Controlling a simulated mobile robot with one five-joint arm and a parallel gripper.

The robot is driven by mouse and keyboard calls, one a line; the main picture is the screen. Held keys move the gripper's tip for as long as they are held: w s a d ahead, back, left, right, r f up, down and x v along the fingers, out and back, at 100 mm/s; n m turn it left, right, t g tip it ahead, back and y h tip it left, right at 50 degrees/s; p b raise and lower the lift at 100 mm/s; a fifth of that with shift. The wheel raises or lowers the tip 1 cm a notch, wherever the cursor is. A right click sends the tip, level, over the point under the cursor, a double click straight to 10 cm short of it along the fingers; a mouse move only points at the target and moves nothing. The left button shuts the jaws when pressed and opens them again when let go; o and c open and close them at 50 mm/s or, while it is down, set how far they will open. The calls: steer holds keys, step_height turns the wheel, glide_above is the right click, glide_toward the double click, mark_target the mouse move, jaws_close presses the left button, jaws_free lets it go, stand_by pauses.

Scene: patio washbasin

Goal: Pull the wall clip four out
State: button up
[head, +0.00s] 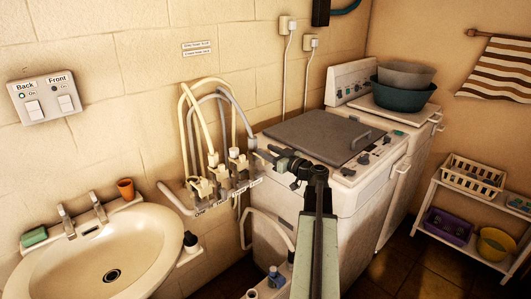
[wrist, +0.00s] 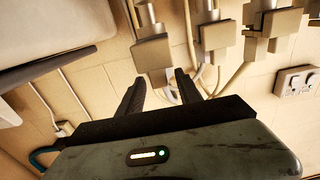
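The wall clips stand in a row on a pale rail in the head view, with small labels reading One, Two, Three and Four (head: 256,183) below. Clip four is at the right end of the row, mostly hidden by my gripper (head: 268,154). In the wrist view, the beige block at the left end of the row, which looks like wall clip four (wrist: 153,52), lies just beyond my fingertips. My gripper's two dark fingers (wrist: 160,74) are apart there, with no object held between them. I cannot tell whether they touch the clip.
Cream and grey hoses (head: 205,90) loop above the clips. The washing machine (head: 320,135) stands close on the right, its grey lid near my arm. The basin (head: 95,260) is at the lower left. Wall switches (head: 45,98) are at the left.

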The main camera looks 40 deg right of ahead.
steer(key=s, duration=0.7)
steer(key=shift+s, duration=0.35)
steer(key=shift+f, duration=0.1)
